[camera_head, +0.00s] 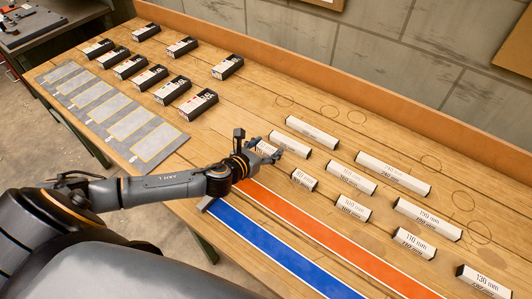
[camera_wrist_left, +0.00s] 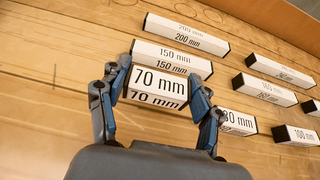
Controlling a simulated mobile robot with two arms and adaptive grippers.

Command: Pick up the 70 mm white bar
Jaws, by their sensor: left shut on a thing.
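The 70 mm white bar (camera_wrist_left: 158,85) is a short white block with black ends and "70 mm" printed on it. In the left wrist view it sits between the two fingers of my left gripper (camera_wrist_left: 160,100), which is shut on it. In the head view the bar (camera_head: 266,148) shows only partly behind my left gripper (camera_head: 262,153). I cannot tell whether the bar touches the table. My right gripper is not in view.
The 150 mm bar (camera_wrist_left: 172,61) lies just beyond, and the 80 mm bar (camera_head: 304,180) lies close on the right. Several longer white bars lie further right. Orange (camera_head: 330,235) and blue (camera_head: 275,250) strips run along the front. Several black-and-white boxes (camera_head: 198,102) stand at the back left.

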